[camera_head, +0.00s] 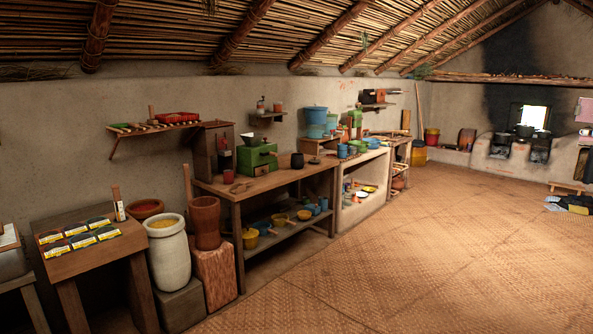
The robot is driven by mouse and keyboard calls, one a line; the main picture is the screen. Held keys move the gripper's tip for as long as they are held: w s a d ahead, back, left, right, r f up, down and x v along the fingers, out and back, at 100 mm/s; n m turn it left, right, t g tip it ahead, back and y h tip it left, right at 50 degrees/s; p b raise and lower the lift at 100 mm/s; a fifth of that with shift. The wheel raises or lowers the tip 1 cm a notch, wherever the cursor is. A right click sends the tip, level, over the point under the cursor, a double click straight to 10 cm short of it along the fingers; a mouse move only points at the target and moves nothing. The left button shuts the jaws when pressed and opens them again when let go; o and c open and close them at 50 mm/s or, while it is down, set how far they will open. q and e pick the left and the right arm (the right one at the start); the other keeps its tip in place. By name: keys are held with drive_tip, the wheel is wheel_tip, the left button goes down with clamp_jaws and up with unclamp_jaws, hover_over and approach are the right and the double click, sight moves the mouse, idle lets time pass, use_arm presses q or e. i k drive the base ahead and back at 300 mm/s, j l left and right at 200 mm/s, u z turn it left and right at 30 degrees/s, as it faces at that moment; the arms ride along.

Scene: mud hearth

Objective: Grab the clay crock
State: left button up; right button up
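A tall pale grey jar (170,262), the vessel that looks most like a clay crock, stands upright on a low grey block at the left, its open top filled with something yellow. Other vessels are near it: a reddish-brown bowl (145,208) behind it and a brown wooden mortar (206,222) on a wooden stump to its right. A small dark lidded pot (297,160) stands on the long wooden table. I cannot tell for certain which of these is the crock. Neither of my grippers is in view.
A low wooden table (98,256) with colourful packets stands left of the grey jar. The long wooden table (270,180) with a green box (258,159) runs along the wall to its right. Woven mat floor (420,250) is open at the middle and right.

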sight(298, 158)
drive_tip(key=i+z, duration=0.2)
drive_tip(key=i, duration=2.5)
drive_tip(key=i+l+u, duration=0.2)
drive_tip(key=i, duration=0.3)
drive_tip(key=i+u, duration=0.2)
drive_tip(key=i, duration=0.35)
drive_tip(key=i+l+u, duration=0.2)
drive_tip(key=i, duration=0.25)
drive_tip(key=i+l+u, duration=1.05)
drive_tip(key=l, duration=0.35)
drive_tip(key=i+j, duration=0.05)
drive_tip(key=i, duration=0.05)
